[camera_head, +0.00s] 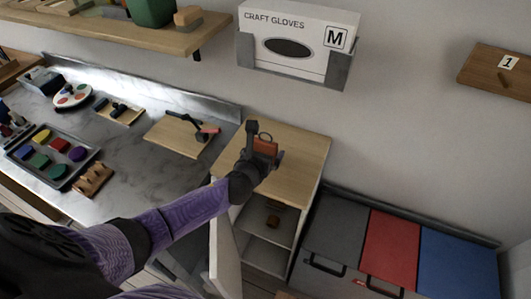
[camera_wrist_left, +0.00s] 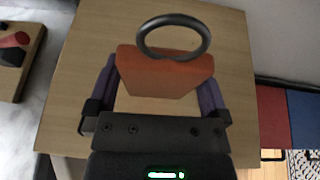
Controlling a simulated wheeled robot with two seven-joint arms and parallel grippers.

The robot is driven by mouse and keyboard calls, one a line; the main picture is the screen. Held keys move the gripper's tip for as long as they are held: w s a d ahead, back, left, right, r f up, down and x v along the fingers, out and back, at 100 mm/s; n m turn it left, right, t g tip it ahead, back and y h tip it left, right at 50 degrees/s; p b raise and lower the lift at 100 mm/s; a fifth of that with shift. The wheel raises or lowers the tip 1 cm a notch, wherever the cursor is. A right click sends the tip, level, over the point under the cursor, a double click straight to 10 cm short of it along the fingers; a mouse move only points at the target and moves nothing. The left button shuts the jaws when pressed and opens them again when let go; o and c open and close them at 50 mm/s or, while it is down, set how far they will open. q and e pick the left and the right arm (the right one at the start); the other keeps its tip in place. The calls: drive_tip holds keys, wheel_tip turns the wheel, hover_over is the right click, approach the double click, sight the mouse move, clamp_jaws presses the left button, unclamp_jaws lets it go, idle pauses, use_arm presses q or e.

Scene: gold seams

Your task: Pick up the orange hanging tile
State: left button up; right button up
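The orange hanging tile (camera_wrist_left: 165,72) stands on the wooden top of a small cabinet, with a dark metal ring (camera_wrist_left: 173,37) at its upper edge. In the head view the tile (camera_head: 265,147) is partly hidden by my left gripper (camera_head: 262,155). In the left wrist view the purple fingers of my left gripper (camera_wrist_left: 160,90) lie on either side of the tile, close to its sides. Whether they press on it cannot be made out. My right gripper is not in view.
The cabinet top (camera_head: 302,150) is otherwise clear. Left of it, a marble counter (camera_head: 130,150) holds a wooden board (camera_head: 172,137) with a tool and a tray (camera_head: 35,171) of coloured pieces. A glove box (camera_head: 298,38) hangs on the wall above.

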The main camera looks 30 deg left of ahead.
sight(266, 142)
use_arm(q)
drive_tip(key=c, duration=1)
wheel_tip(266, 142, up, 10)
drive_tip(key=p, duration=0.6)
drive_tip(key=shift+d, duration=0.1)
